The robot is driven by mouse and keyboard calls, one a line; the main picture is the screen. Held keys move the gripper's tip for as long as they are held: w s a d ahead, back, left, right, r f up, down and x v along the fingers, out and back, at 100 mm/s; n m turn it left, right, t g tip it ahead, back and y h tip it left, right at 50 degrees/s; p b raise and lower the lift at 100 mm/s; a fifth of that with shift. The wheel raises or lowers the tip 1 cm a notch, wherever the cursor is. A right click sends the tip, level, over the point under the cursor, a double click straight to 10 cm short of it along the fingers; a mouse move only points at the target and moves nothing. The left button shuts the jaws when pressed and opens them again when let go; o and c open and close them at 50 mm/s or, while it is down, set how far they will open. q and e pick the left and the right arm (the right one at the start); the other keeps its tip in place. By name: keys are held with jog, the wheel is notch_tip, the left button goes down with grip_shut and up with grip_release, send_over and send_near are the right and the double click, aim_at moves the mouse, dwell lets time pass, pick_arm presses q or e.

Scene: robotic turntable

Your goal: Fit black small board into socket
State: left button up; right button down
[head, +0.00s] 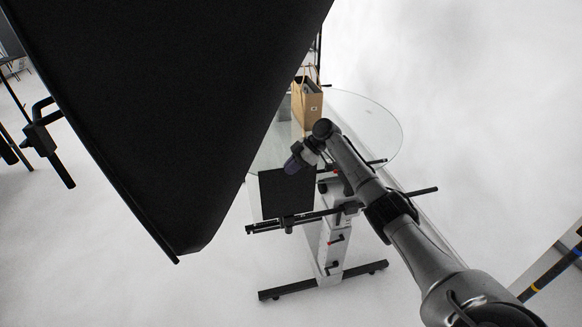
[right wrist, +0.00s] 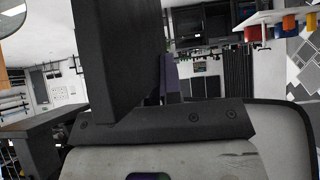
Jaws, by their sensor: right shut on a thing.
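The black small board (head: 272,196) shows in the head view as a dark upright panel below the near edge of the glass tabletop. My right gripper (head: 294,164) is at its upper edge and shut on it. A dark horizontal bar (head: 290,222) with a clamp-like part crosses close to the board's lower edge. I cannot make out the socket or whether the board touches the bar. In the right wrist view, a dark slab (right wrist: 115,60) rises close to the camera; I cannot tell what it is. My left gripper is not in view.
A huge black panel (head: 170,90) fills the upper left of the head view and hides part of the table. A brown paper bag (head: 307,108) stands on the round glass tabletop (head: 370,120). The white stand (head: 331,250) has dark feet.

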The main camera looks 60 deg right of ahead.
jog(key=c, duration=1.2)
grip_release()
jog(key=b+v, duration=0.1)
jog(key=v, duration=1.1)
jog(key=shift+d, duration=0.1)
jog(key=shift+v, duration=0.9)
jog(key=shift+s, duration=0.1)
